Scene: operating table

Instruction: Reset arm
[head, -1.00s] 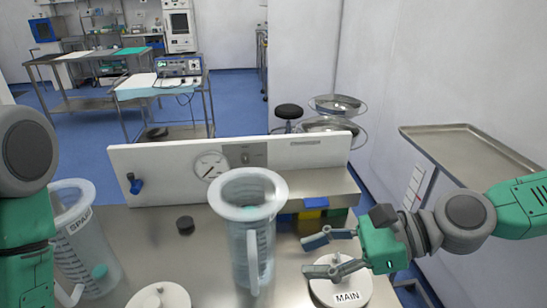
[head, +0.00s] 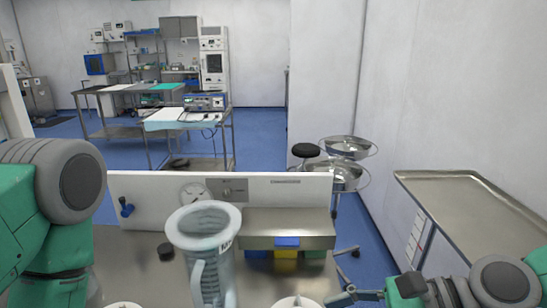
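My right arm comes in at the bottom right. Its gripper (head: 350,294) is low at the bottom edge, right of the clear jug. Only part of it shows and the frame cuts off the rest, so its opening cannot be judged. I see nothing held in the visible part. My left arm fills the left edge, but its gripper is out of view. The clear jug (head: 203,245) stands upright on the metal table (head: 135,262), apart from both arms, with its handle toward the front.
A white panel with a gauge (head: 193,192) and a metal shelf (head: 285,222) stands behind the jug. Blue, yellow (head: 286,256) and green blocks sit at the shelf. A dark cap (head: 166,252) lies left of the jug. A steel tray (head: 470,205) is at right.

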